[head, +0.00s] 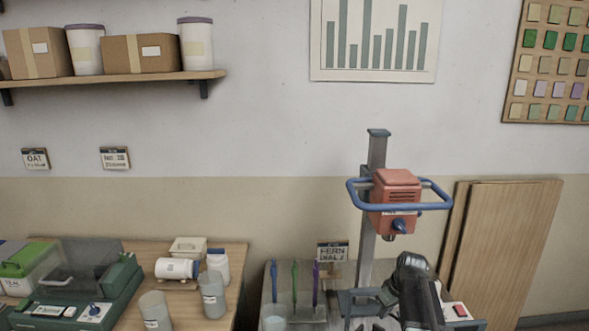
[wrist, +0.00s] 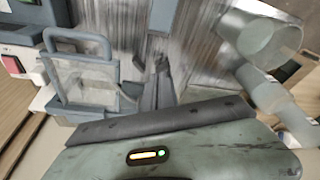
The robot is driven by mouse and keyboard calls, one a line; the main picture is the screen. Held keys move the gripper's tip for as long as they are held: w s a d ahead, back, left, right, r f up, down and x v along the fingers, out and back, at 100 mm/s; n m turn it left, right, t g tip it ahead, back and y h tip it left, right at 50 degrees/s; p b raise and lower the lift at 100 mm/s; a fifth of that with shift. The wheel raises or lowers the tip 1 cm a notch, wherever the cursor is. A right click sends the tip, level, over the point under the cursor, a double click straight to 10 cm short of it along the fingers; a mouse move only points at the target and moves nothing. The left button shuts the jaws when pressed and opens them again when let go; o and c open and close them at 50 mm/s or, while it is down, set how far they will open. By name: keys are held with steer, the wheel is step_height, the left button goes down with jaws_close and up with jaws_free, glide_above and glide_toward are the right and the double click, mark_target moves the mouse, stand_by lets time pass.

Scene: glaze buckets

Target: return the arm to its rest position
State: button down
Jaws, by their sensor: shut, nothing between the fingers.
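My gripper (wrist: 160,68) shows in the wrist view with its dark fingers together and nothing between them. The grey-green gripper body with a small lit indicator fills the bottom of that view. In the head view my dark arm rises at the lower right, in front of the stand with the red mixer head (head: 396,190) and blue handle loop. The fingertips cannot be made out there. In the wrist view a clear guard box with a grey handle (wrist: 82,80) is left of the fingers, and translucent cups (wrist: 258,38) are to the right.
A wooden table (head: 205,262) at the lower left holds a green machine (head: 100,300), cups and a tipped white jar (head: 176,268). Coloured upright tools (head: 295,282) stand left of the mixer column (head: 368,230). Wooden boards (head: 515,240) lean on the wall at right.

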steer(key=s+a+g, duration=0.1)
steer(key=s+a, duration=0.6)
steer(key=a, duration=0.5)
steer(key=s+a+m+g+h, duration=0.1)
steer(key=s+m, duration=0.4)
steer(key=s, duration=0.3)
steer(key=shift+f+g, duration=0.3)
steer(key=shift+f, duration=0.05)
